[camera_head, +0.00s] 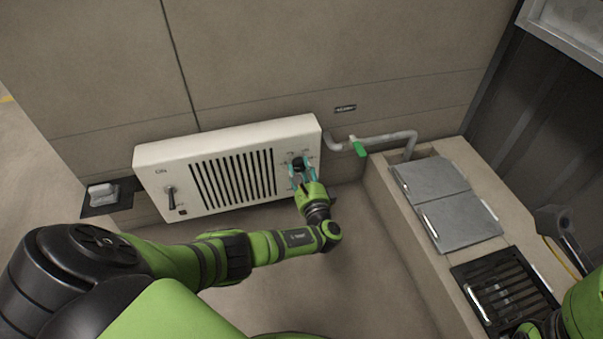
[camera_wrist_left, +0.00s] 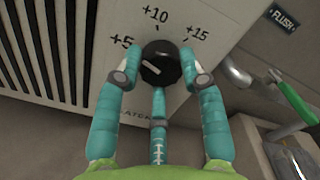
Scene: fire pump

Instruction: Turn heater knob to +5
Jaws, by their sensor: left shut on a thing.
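The heater (camera_head: 232,168) is a white box with a dark vent grille, low against the wall. Its black round knob (camera_head: 299,163) is at the right end of the front and also shows in the left wrist view (camera_wrist_left: 160,62). My left gripper (camera_head: 303,174) is shut on the knob, with teal fingers at both sides and one below.
A black lever (camera_head: 171,197) is on the heater's left end. A grey pipe with a green handle (camera_head: 358,146) runs right of the heater. Grey lids (camera_head: 447,202) and a black grate (camera_head: 503,291) lie on the ledge at right. Floor below the heater is clear.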

